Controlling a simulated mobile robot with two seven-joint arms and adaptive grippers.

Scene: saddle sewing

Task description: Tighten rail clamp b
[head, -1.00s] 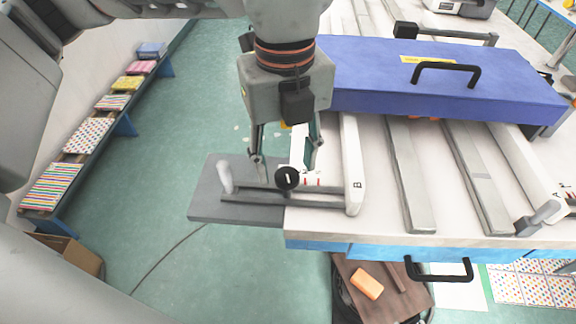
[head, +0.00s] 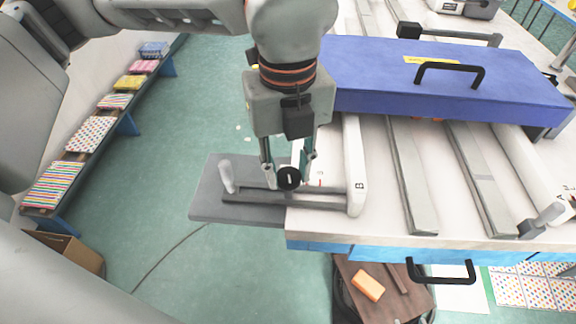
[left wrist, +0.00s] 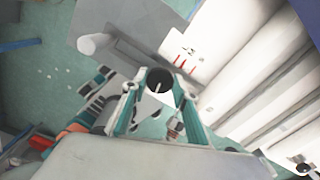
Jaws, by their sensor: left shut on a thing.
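Rail clamp b is the white bar marked B (head: 355,175) on the left part of the table, with a grey slotted arm at its front end. A round black knob (head: 289,178) with a white line sits on this arm, beside red marks on the table. My left gripper (head: 288,172) points down and is shut on the knob, one finger on each side. The knob also shows between the fingers in the left wrist view (left wrist: 159,81). My right gripper is in neither view.
A blue box with a black handle (head: 450,85) stands across the rails behind. A grey plate (head: 210,195) with an upright light peg (head: 226,176) juts out left of the table. A second clamp (head: 545,190) is at the right.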

